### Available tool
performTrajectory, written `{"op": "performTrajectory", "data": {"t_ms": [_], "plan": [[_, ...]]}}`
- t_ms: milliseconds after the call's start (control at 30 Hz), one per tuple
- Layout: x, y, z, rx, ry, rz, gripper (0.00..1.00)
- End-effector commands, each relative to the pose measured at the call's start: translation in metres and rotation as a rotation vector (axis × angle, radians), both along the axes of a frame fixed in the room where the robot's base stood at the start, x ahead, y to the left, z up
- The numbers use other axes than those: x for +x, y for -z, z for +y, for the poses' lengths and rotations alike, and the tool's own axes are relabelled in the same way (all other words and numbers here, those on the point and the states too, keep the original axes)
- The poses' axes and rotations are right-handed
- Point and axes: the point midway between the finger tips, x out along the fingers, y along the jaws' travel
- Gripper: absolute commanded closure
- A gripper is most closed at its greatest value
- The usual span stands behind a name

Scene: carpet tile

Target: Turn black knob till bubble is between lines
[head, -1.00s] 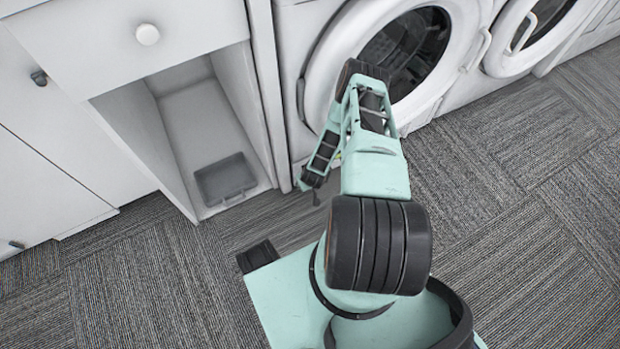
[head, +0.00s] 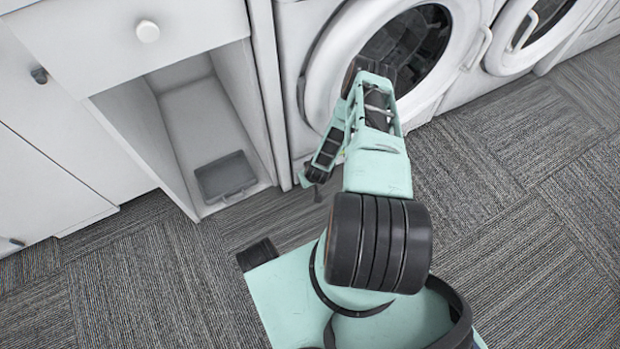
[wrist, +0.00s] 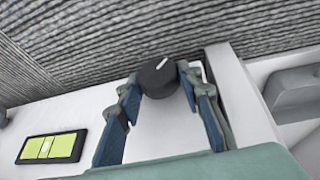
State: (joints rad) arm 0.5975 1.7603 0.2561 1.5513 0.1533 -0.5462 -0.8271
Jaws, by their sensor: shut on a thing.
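The black knob (wrist: 157,77) is round, with a white pointer line on its face slanting up to the right. It shows at the top centre of the wrist view. My gripper (wrist: 160,84) has a finger on each side of the knob and is shut on it. The level vial (wrist: 52,147) is a yellow-green window in a black frame at the lower left of the wrist view. A paler patch, likely the bubble, is near its middle; its exact place against the lines is too small to tell. In the head view my gripper (head: 314,182) is low by the washer front; the knob is hard to make out there.
An open white cupboard bay with a grey tray (head: 226,178) is left of my gripper. White washers with round doors (head: 410,48) stand behind my arm. A grey tray also shows at the right of the wrist view (wrist: 296,95). Carpet at right is clear.

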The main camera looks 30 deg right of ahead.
Motion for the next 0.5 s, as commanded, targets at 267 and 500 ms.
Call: {"op": "performTrajectory", "data": {"t_ms": [267, 500], "plan": [[0.0000, -0.0001, -0.0053, 0.148, 0.007, 0.003, 0.91], [-0.0003, 0.0007, -0.0087, 0.317, 0.011, 0.007, 0.91]]}}
